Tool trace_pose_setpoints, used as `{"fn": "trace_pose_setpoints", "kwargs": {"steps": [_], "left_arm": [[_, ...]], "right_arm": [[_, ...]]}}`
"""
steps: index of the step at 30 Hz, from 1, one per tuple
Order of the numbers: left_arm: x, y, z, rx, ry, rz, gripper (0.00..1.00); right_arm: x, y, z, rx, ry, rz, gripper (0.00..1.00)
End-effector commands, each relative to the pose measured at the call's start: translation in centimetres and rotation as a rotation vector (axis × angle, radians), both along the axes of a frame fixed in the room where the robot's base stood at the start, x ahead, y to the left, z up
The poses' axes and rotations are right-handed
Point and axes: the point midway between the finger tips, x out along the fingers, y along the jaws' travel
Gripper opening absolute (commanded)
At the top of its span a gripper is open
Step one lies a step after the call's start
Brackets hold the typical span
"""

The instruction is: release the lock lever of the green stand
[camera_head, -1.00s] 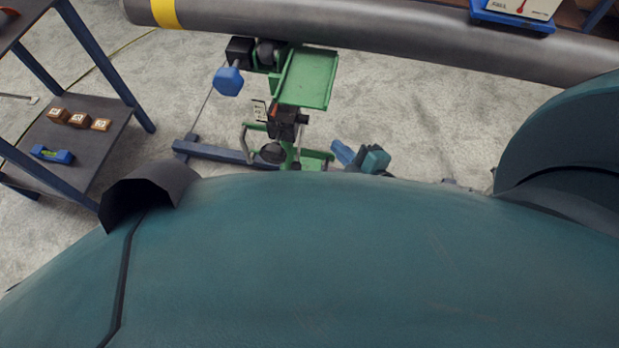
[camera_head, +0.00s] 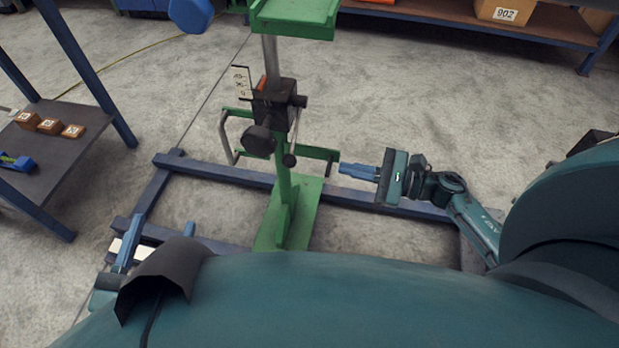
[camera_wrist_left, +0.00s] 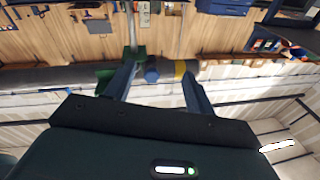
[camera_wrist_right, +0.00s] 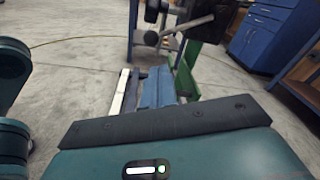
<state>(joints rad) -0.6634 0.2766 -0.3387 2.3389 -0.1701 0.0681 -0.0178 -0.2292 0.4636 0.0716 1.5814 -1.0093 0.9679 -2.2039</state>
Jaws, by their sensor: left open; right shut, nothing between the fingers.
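The green stand (camera_head: 285,190) stands on the floor mid-picture in the head view, with a black clamp block (camera_head: 274,100) on its grey post. In the right wrist view a grey rod with a black end (camera_wrist_right: 187,30) shows ahead of the fingers. My right gripper (camera_head: 345,169) is shut and empty, right of the stand, near the right end of its green bar. My left gripper (camera_head: 162,230) is open and empty at the lower left, partly hidden by my body.
A blue floor frame (camera_head: 225,172) runs around the stand's foot. A dark shelf (camera_head: 70,155) with wooden blocks is at the left. A rack with boxes (camera_head: 455,15) is at the back. The left wrist view shows the grey pipe (camera_wrist_left: 50,78). Floor to the right is open.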

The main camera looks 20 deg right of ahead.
Motion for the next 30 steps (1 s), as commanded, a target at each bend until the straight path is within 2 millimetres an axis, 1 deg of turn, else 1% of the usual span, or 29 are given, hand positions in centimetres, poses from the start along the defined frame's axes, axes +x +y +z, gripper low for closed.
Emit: {"fn": "trace_pose_setpoints", "kwargs": {"steps": [1, 3, 17, 20, 30], "left_arm": [[-0.1, -0.1, -0.5, -0.003, -0.011, -0.004, 0.54], [-0.2, -0.1, -0.4, -0.004, -0.022, -0.006, 0.54], [-0.2, -0.2, -0.2, -0.005, -0.026, -0.007, 0.54], [-0.2, -0.2, -0.3, -0.007, -0.026, -0.007, 0.54], [-0.1, -0.2, -0.4, -0.017, -0.026, -0.009, 0.54]], "right_arm": [[0.0, -0.2, -0.9, -0.032, -0.025, 0.015, 0.0], [-0.1, -0.3, -1.2, -0.065, -0.051, 0.031, 0.0], [0.0, -0.1, -1.2, -0.084, -0.068, 0.043, 0.0], [0.5, 0.5, -1.3, -0.083, -0.069, 0.042, 0.0], [4.0, 5.4, -1.7, -0.08, -0.069, 0.042, 0.0]]}}
